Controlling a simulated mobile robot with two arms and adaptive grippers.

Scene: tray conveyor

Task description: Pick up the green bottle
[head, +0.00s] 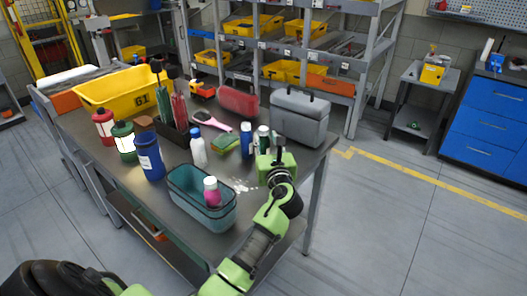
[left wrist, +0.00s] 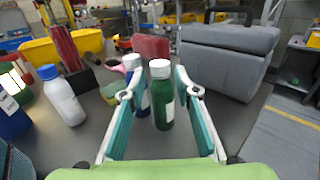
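The green bottle (left wrist: 163,104) with a white cap stands upright on the table. In the head view the green bottle (head: 263,137) is partly hidden by my left gripper (head: 270,146). In the left wrist view my left gripper (left wrist: 160,88) is open, with its teal-padded fingers on either side of the green bottle; gaps show on both sides. A blue bottle (left wrist: 142,98) with a white cap stands close behind and left of it, near the left finger; it also shows in the head view (head: 246,141). My right gripper is not in view.
A grey case (head: 299,118) stands right of the bottles. A white bottle (head: 198,152), a green sponge (head: 225,145) and a teal basket (head: 190,204) lie to the left. A red case (head: 238,101) and a yellow bin (head: 112,91) are farther back.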

